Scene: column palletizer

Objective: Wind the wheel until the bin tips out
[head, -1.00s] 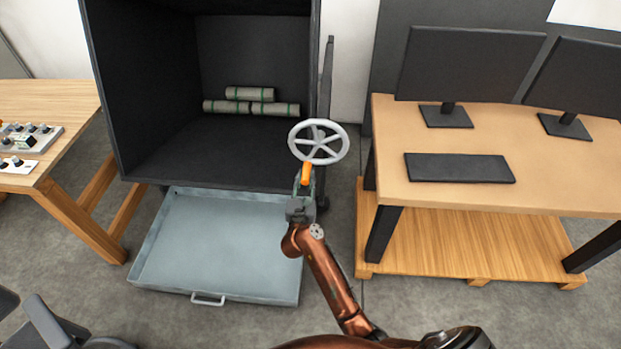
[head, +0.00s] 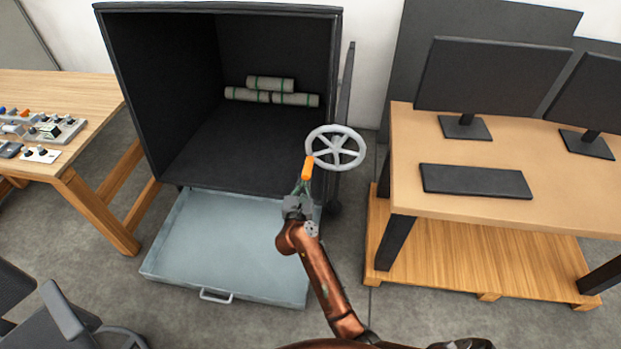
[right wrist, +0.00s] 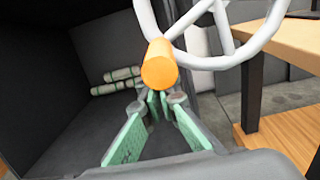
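The white spoked wheel (head: 336,148) is at the right front of the large dark bin (head: 215,140). Its orange handle (head: 308,168) is at the left side of the rim. Grey rolls (head: 271,85) with green bands lie inside the bin, against its back. My right gripper (head: 304,186) is at the handle's lower end. In the right wrist view its green fingers (right wrist: 159,103) come together just below the orange handle (right wrist: 159,66); the handle does not show between them. Whether they touch it is unclear. My left gripper is out of view.
A shallow grey-blue tray (head: 215,250) with a front handle lies on the floor before the bin. A desk (head: 400,150) with monitors and a keyboard stands at right. A wooden table (head: 75,100) with small parts stands at left. A dark chair-like object (head: 65,320) is at lower left.

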